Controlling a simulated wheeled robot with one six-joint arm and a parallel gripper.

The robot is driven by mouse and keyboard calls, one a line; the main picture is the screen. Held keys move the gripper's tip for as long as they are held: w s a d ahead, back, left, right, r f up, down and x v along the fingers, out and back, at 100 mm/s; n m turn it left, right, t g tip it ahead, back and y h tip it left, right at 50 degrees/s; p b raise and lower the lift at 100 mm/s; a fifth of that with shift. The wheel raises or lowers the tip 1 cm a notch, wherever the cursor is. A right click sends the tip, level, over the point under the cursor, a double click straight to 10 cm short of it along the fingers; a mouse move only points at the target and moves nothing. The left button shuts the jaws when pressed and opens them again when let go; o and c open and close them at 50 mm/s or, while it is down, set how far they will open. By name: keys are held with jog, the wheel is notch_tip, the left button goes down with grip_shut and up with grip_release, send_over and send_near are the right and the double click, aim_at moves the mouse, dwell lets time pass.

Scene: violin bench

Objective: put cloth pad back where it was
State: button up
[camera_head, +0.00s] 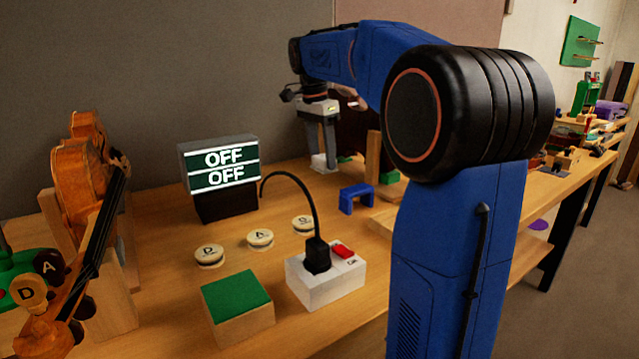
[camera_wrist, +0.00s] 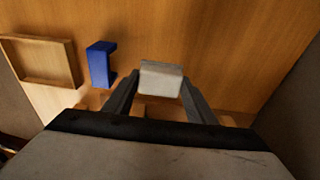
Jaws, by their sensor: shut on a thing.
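The cloth pad, a small whitish block (camera_wrist: 161,78), sits between my two grey fingertips in the wrist view. In the head view it shows as a pale piece (camera_head: 319,163) low between the fingers, near the back of the bench. My gripper (camera_head: 323,150) points down and is shut on the pad; the fingers also show in the wrist view (camera_wrist: 160,93). I cannot tell whether the pad touches the bench top or hangs just above it.
A blue bracket (camera_head: 356,198) and a shallow wooden tray (camera_wrist: 73,62) lie left of the pad in the wrist view. An OFF/OFF display (camera_head: 221,165), power strip (camera_head: 327,287), green-topped block (camera_head: 238,305) and violin (camera_head: 80,190) stand nearer. Bare wood surrounds the pad's right side.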

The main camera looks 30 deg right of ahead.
aim_at(320, 158)
jog(key=shift+f, duration=3.55)
jog(key=shift+f, duration=0.1)
jog(key=o, duration=1)
jog(key=shift+o, duration=0.2)
jog(key=r, duration=0.4)
jog(key=a+r, duration=0.1)
jog(key=r, duration=0.7)
jog(key=shift+w+a, duration=0.1)
jog(key=shift+a, duration=0.2)
